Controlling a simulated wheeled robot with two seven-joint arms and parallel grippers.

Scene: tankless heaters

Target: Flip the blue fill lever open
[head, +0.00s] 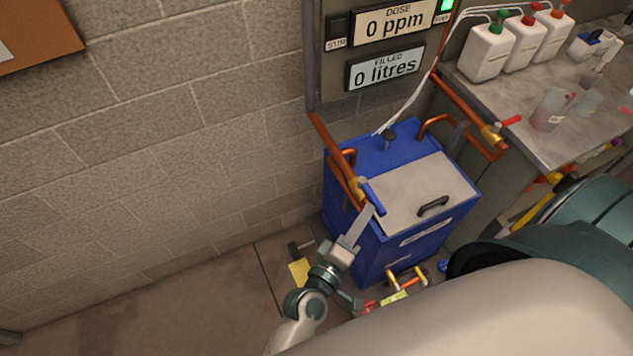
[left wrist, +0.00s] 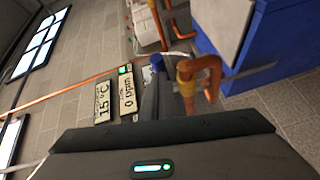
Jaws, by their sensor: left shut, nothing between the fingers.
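The blue fill lever (head: 374,198) sits on a brass valve (head: 357,188) on the copper pipe at the left side of the blue tank. Its handle slants down to the right in the head view. My left gripper (head: 367,212) is shut and empty, its fingertips right at the lower end of the lever. I cannot tell whether they touch it. In the left wrist view the blue lever (left wrist: 151,72) shows partly behind the dark fingers (left wrist: 150,103), with the brass valve (left wrist: 186,70) just to the right. My right gripper is not in view.
The blue tank (head: 410,240) has a grey lid (head: 415,190) with a black handle. Panels above read 0 ppm (head: 393,22) and 0 litres (head: 385,68). A red-handled valve (head: 510,120) is on the right pipe. A counter (head: 560,140) holds bottles and beakers. Floor left of the tank is mostly clear.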

